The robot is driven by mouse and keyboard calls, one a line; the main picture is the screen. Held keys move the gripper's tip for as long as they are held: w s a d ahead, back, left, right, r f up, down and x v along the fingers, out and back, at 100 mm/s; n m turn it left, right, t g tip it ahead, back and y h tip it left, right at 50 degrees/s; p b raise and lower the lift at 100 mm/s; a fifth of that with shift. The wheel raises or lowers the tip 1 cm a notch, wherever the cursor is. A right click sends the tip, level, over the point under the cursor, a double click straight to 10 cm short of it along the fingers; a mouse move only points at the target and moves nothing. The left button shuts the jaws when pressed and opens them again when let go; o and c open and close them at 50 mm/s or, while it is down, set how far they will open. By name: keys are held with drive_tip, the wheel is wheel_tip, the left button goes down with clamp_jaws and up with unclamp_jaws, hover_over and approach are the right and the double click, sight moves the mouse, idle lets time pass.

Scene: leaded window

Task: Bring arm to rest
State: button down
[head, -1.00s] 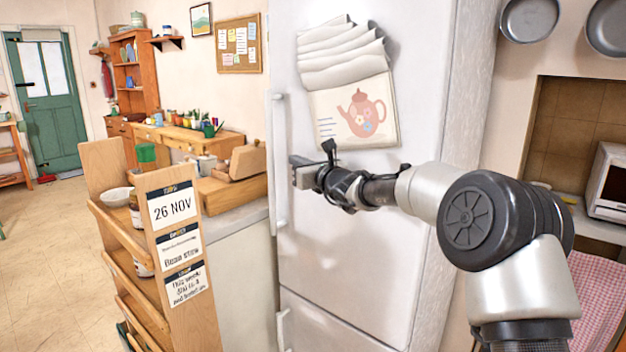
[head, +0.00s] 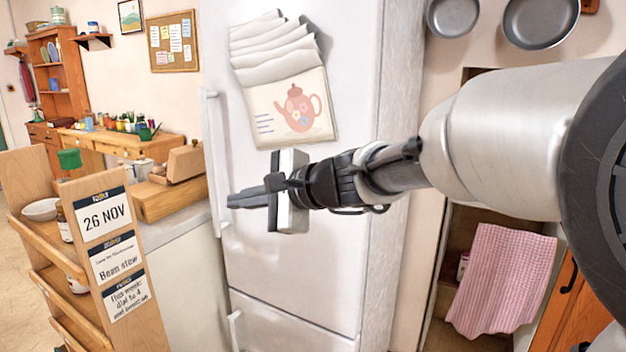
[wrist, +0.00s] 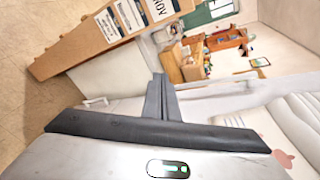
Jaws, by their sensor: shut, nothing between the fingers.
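My gripper (head: 250,198) is in the middle of the head view, in front of the white fridge (head: 290,270) and pointing left. Its fingers are together with nothing between them. In the wrist view my gripper (wrist: 162,90) also shows shut, its fingers reaching toward the room. My arm runs from the right edge of the head view to the gripper. I cannot tell how far the fingertips are from the fridge front.
A wooden rack (head: 150,318) with date cards stands at lower left. The fridge handle (head: 214,150) is near the fingertips in the picture. Paper sheets with a teapot picture (head: 290,110) hang above the gripper. A pink cloth (head: 498,275) hangs at right.

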drive_tip(key=s+d+f+n+g+h, duration=0.1)
drive_tip(key=s+d+f+n+h, duration=0.3)
drive_tip(key=s+d, duration=0.45)
drive_tip(key=s+d+f+n+h, duration=0.35)
drive_tip(key=s+d, duration=0.35)
drive_tip(key=d, duration=0.3)
drive_tip(key=s+d+f+n+g+h, duration=0.1)
drive_tip(key=s+d+f+n+h, duration=0.35)
drive_tip(key=s+d, duration=0.4)
wheel_tip(320, 180, up, 24)
drive_tip(key=d+p, duration=0.1)
drive_tip(key=p, duration=2.1)
drive_tip(key=shift+f+p, duration=0.2)
drive_tip(key=shift+p, duration=0.2)
